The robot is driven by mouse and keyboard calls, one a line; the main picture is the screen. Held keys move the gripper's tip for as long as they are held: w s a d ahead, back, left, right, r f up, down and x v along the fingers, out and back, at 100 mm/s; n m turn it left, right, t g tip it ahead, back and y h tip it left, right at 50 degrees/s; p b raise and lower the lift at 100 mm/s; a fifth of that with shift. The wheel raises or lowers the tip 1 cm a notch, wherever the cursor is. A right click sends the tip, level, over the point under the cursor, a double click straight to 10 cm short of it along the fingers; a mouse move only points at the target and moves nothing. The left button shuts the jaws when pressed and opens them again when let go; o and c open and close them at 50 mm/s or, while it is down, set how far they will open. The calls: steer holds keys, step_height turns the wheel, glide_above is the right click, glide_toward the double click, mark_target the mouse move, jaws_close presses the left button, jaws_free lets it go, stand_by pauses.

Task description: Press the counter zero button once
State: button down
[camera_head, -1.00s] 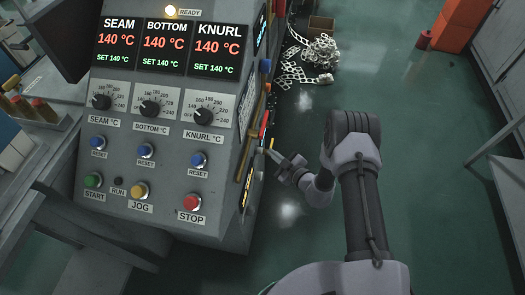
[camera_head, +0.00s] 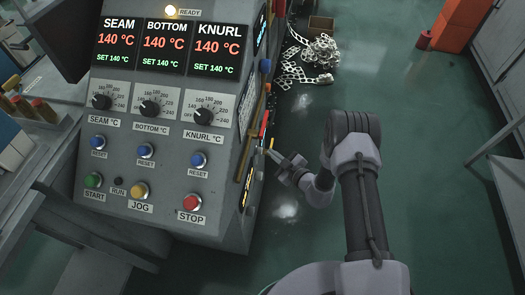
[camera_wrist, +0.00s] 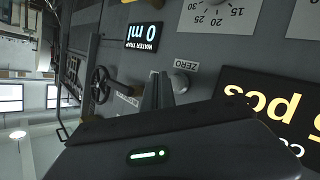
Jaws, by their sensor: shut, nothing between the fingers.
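My gripper (camera_wrist: 159,76) is shut and empty. Its fingertips appear just left of the button; I cannot tell whether they touch the panel. In the head view, my gripper (camera_head: 274,151) is at the right side of the machine console (camera_head: 150,180), whose side face is seen edge-on. The zero button cannot be made out there.
A lit WATER TRAP display (camera_wrist: 144,36) and a handwheel (camera_wrist: 99,84) lie left of the fingers in the wrist view. Dial scales are above. In the head view, the console front has START, JOG and STOP (camera_head: 191,202) buttons. Metal scrap (camera_head: 318,52) lies on the floor behind.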

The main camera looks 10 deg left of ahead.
steer(key=shift+a, duration=0.15)
steer(key=shift+a, duration=0.3)
steer(key=shift+a, duration=0.5)
stand_by(0.7)
steer(key=shift+d, duration=0.9)
steer(key=d, duration=0.5)
steer(key=shift+s+b, duration=0.1)
steer(key=shift+b, duration=0.3)
steer(key=shift+d+f, duration=0.1)
stand_by(0.4)
